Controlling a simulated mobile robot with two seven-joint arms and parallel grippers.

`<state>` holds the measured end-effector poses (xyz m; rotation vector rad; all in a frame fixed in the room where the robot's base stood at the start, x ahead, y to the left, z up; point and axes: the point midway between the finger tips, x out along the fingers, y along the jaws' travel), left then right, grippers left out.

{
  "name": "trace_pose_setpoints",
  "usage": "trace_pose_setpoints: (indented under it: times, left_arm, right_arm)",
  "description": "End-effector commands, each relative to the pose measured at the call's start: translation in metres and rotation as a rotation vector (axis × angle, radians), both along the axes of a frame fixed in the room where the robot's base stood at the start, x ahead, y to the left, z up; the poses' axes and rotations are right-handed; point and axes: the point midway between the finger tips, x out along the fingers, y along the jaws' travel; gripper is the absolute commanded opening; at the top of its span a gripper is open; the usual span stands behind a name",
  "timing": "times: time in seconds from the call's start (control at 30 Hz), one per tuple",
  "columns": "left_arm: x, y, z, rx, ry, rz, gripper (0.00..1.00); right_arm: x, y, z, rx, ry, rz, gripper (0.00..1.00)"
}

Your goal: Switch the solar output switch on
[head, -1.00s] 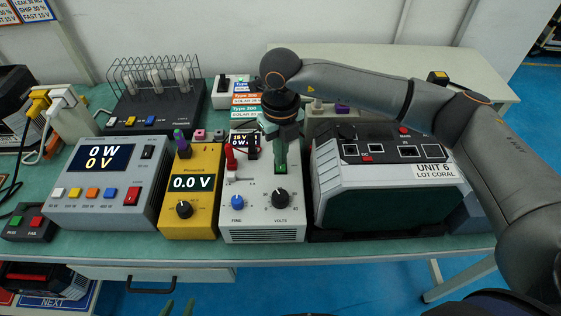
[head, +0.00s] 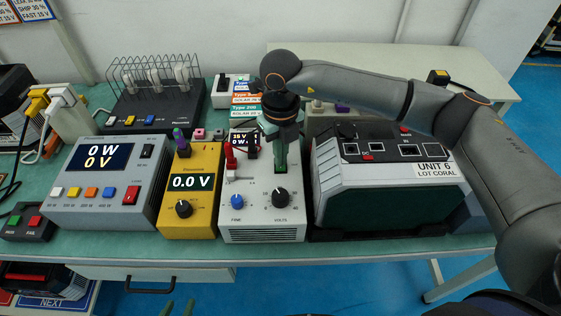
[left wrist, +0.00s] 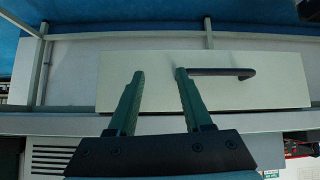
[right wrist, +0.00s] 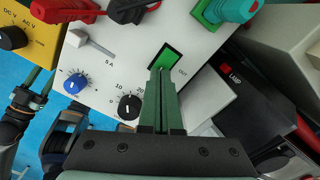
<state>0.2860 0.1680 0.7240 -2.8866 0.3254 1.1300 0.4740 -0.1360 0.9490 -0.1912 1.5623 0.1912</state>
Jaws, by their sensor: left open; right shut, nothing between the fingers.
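The white bench supply (head: 263,236) stands on the green bench, with a blue knob marked FINE and a black knob marked VOLTS. Its green rocker switch (right wrist: 166,56), beside the word OUT, shows in the right wrist view. In the head view the switch is hidden behind my right gripper (head: 281,172). My right gripper is shut and empty, pointing down. In the right wrist view its fingertips (right wrist: 162,71) overlap the switch's near end; I cannot tell whether they touch. My left gripper (left wrist: 158,73) is open and empty in front of the drawer (left wrist: 275,82), low in the head view (head: 178,307).
A yellow meter (head: 190,213) reading 0.0 V stands left of the supply, and a grey load box (head: 108,205) showing 0 W and 0 V beyond it. The UNIT 6 case (head: 326,187) stands close on the right. Red and teal plugs (right wrist: 230,8) rise behind the switch.

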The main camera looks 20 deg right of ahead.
Motion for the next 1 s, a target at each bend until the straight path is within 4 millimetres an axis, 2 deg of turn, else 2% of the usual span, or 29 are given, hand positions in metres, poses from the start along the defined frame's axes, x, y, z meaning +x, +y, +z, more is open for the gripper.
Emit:
trace_pose_setpoints:
  times: [1.0]
  left_arm:
    - [0.000, 0.000, -0.011, 0.000, 0.000, 0.000, 0.50]
  right_arm:
    - [0.000, 0.000, -0.014, 0.000, 0.001, 0.000, 0.00]
